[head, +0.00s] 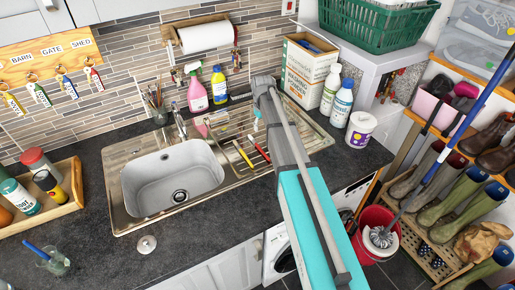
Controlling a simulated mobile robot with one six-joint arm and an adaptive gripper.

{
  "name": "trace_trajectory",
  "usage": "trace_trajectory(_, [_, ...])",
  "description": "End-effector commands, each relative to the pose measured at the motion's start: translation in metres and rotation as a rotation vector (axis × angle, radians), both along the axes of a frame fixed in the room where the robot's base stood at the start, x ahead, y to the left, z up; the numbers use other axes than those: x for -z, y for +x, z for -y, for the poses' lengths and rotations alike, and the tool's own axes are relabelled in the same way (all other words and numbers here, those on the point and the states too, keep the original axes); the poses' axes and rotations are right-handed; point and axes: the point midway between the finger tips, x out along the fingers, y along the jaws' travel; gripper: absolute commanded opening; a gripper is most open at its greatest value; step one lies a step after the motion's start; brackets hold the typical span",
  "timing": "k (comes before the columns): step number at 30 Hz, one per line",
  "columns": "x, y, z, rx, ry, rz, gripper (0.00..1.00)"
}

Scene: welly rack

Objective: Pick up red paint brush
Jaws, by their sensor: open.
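A brush-like tool with a red handle (259,149) lies on the ribbed steel drainer right of the sink, close to the left side of my arm. Its far end is too small to make out. A similar tool with a yellow handle (243,155) lies just left of it. My arm reaches up from the bottom right over the drainer and worktop. My gripper's fingers cannot be made out and seem hidden behind the arm.
The sink (173,182) is empty. A cardboard box (307,72), white bottles (341,103) and a white tub (360,130) stand right. A wooden tray (68,208) is left, a red bucket (375,222) below.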

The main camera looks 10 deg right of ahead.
Motion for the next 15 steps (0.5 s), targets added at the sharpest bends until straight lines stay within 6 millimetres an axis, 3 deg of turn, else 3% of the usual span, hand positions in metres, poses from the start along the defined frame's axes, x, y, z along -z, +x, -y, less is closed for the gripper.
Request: trace_trajectory(15, [0.043, 0.000, 0.000, 0.000, 0.000, 0.000, 0.62])
